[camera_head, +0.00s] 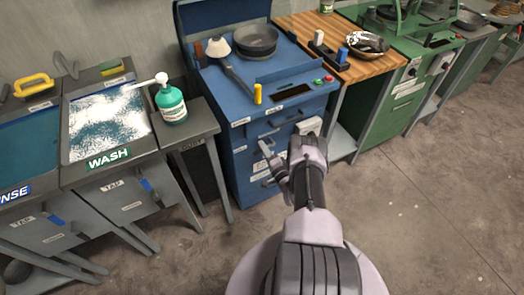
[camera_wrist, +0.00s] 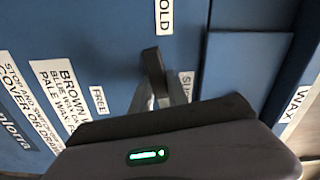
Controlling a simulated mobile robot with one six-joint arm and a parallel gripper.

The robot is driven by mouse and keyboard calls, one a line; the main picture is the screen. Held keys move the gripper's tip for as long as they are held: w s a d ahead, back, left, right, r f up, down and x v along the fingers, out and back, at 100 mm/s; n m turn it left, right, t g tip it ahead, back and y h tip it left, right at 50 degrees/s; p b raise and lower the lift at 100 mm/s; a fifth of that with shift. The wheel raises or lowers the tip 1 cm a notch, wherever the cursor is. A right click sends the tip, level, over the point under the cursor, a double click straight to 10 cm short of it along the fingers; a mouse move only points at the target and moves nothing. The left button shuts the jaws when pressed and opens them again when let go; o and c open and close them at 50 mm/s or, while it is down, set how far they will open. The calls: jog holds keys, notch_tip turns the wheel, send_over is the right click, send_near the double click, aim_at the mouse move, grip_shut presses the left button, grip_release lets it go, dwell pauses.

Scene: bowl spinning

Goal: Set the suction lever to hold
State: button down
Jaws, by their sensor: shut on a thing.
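The suction lever (camera_wrist: 151,62) is a small dark bar on the blue cabinet front in the wrist view. A label ending in "OLD" (camera_wrist: 164,16) lies just above it in the picture, and a "FREE" label (camera_wrist: 98,100) lies to its left. My gripper (camera_wrist: 158,98) is shut on the lever, its fingers around the lever's lower part in the picture. In the head view my gripper (camera_head: 272,160) is at the front of the blue cabinet (camera_head: 241,160). There the lever is too small and covered to make out. The lever's exact setting cannot be told.
The blue cabinet carries a pan (camera_head: 256,42) and a yellow-tipped handle (camera_head: 258,93) on top. A side table with a green pump bottle (camera_head: 172,103) and the wash sink (camera_head: 105,125) stand left. A wooden-topped bench (camera_head: 335,45) stands right. The floor (camera_head: 420,200) at right is clear.

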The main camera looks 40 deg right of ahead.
jog(key=shift+a+r+m+p, duration=0.1)
jog(key=shift+r+m+p, duration=0.3)
jog(key=shift+m, duration=0.6)
jog(key=c, duration=1.3)
grip_release()
jog(key=shift+r, duration=0.1)
jog(key=p+v, duration=0.5)
jog(key=v, duration=1.2)
jog(key=shift+s, duration=0.25)
